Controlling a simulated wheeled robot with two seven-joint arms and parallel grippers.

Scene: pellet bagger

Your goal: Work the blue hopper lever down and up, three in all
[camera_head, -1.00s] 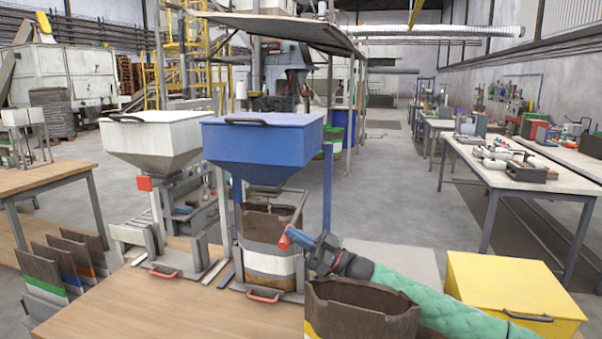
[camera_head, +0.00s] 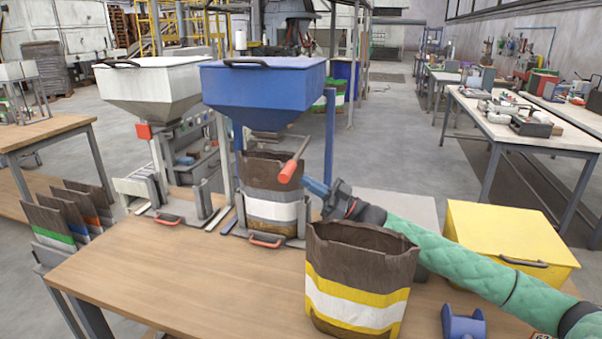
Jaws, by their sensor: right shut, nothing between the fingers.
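The blue hopper (camera_head: 262,95) stands on the wooden bench, with a dark handle on its lid. Its lever is a thin rod ending in a red-orange grip (camera_head: 290,171), in front of the brown, white and yellow bag (camera_head: 270,205) under the hopper. The rod slants up and to the right from the grip. My right gripper (camera_head: 314,186) has blue fingertips, shut and empty, just right of and slightly below the grip. A small gap shows between them in the picture. My left gripper is out of view.
A white hopper (camera_head: 150,88) with a red block stands left. An open brown bag with white and yellow bands (camera_head: 360,290) stands in front of my right forearm. A yellow box (camera_head: 505,235) is at the right. A blue part (camera_head: 463,322) lies in front. The bench's front left is clear.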

